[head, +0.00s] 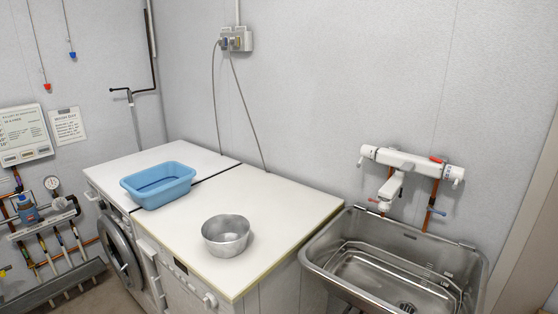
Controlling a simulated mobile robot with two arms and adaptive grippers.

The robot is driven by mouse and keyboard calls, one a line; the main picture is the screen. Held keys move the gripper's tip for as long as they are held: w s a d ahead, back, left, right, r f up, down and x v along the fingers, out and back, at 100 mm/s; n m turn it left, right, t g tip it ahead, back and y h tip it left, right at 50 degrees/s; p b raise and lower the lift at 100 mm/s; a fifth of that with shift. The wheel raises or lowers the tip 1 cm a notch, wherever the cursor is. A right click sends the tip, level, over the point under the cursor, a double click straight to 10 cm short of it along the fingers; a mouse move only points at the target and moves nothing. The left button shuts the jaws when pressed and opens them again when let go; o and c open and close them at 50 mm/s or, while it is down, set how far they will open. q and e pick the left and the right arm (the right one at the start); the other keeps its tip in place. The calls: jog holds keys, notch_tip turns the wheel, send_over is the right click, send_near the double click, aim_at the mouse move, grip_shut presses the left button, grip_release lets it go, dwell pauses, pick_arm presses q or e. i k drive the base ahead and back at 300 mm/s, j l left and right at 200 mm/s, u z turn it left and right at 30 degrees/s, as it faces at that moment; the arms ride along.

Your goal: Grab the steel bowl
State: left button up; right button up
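The steel bowl (226,244) is a round, shiny grey bowl. It stands upright on the white top of the nearer machine, close to the front edge. I see no contents in it. Neither of my grippers shows in the head view, and nothing touches the bowl.
A blue plastic tub (158,190) stands behind and left of the bowl, across the seam between two white machine tops (285,205). A steel sink (340,232) with a white wall faucet (395,158) is at the right. The white top right of the bowl is clear.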

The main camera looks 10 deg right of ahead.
aim_at(226, 235)
jog(key=i+l+z, duration=0.1)
jog(key=i+z, duration=0.85)
jog(key=z, duration=0.2)
jog(key=u, duration=1.5)
